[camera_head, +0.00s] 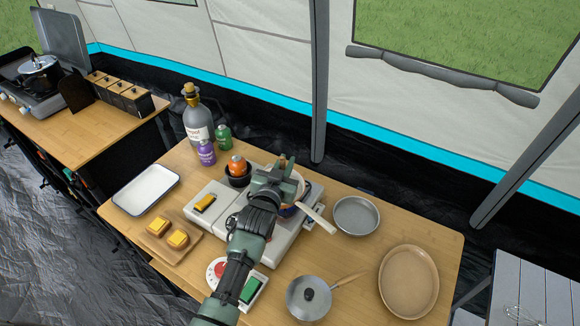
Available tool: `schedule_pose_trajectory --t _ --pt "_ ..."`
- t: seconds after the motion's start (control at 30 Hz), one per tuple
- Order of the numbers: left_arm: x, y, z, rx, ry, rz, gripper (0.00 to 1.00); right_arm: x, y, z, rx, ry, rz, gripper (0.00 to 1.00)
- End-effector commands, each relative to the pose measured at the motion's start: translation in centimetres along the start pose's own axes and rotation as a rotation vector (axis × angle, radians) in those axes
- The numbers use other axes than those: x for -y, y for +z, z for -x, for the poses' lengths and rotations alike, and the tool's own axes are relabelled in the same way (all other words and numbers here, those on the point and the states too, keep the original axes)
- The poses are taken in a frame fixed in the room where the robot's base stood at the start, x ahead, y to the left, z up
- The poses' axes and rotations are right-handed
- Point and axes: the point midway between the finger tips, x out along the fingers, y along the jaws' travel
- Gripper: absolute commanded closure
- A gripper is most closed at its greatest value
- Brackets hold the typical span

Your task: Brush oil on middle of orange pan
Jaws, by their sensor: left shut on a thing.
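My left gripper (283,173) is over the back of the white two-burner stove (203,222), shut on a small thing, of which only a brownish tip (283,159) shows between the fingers. It may be the brush; its bristles are hidden. A pan with a cream handle (319,218) sits on the stove's right side, mostly hidden by my gripper. An orange-topped container (237,164) stands in a dark bowl (237,178) left of the gripper. My right gripper is not in view.
A grey bottle (197,124), a purple bottle (206,152) and a green one (224,137) stand at the back left.

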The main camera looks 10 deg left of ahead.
Motion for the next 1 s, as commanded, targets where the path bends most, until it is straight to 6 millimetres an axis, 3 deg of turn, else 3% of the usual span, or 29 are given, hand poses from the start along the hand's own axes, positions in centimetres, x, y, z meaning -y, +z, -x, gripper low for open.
schedule_pose_trajectory --t 0.23,0.63,1.0 --pt "0.6 -0.1 -0.5 -0.003 0.001 -0.002 1.00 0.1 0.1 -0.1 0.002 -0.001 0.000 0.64" --pt "3.4 0.0 -2.4 -0.004 0.001 -0.003 1.00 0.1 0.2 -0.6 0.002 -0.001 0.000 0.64" --pt "3.5 -0.2 -2.4 -0.003 0.001 0.000 1.00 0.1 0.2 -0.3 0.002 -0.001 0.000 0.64"
